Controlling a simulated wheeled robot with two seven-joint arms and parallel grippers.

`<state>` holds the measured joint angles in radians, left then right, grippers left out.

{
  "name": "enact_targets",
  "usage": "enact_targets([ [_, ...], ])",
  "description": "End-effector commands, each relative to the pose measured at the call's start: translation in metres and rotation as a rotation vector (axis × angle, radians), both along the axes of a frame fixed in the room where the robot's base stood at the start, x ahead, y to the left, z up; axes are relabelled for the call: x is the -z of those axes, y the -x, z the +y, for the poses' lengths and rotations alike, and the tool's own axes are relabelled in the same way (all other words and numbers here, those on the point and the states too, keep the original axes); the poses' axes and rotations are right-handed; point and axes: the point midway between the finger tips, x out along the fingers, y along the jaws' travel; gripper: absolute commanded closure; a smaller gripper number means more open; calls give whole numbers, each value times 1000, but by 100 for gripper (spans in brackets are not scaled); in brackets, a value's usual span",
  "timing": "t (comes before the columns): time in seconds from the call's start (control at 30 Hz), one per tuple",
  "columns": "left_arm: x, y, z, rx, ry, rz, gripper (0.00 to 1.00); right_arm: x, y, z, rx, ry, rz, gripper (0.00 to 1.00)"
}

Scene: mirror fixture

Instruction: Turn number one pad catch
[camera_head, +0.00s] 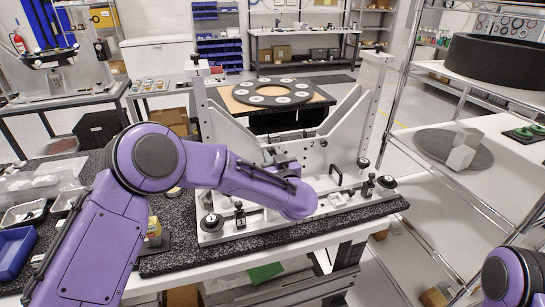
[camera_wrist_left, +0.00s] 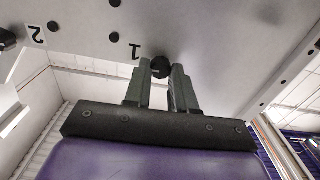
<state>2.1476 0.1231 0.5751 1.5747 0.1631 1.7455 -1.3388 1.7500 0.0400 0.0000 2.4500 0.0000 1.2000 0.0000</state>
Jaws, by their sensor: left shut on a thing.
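In the wrist view, a dark round catch knob (camera_wrist_left: 160,67) sits on the pale plate beside an upside-down black "1" (camera_wrist_left: 135,49). My left gripper (camera_wrist_left: 161,72) has its two grey fingers on either side of this knob and is shut on it. In the head view, my purple left arm reaches across to the pale mirror fixture (camera_head: 222,140), and its wrist hides part of the fixture's front. The gripper's fingertips are hard to make out there. Part of my right arm shows at the bottom right corner; its gripper is outside the picture.
An upside-down "2" (camera_wrist_left: 35,34) marks the plate, with another dark knob (camera_wrist_left: 6,39) at the left edge. The fixture stands on a dark speckled bench top (camera_head: 170,262). A blue bin (camera_head: 14,250) is at left, and a wire shelf rack (camera_head: 440,150) at right.

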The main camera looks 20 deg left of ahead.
Motion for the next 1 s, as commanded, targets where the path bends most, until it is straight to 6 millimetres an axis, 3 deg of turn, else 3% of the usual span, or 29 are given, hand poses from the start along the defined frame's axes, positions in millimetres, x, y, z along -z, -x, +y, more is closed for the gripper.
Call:
enact_targets([
  [0.27,4,0,0,0,126,-85,100,15,0,0,0,0,0,57],
  [1.0,7,1,2,0,705,-475,100,78,0,0,0,0,0,57],
])
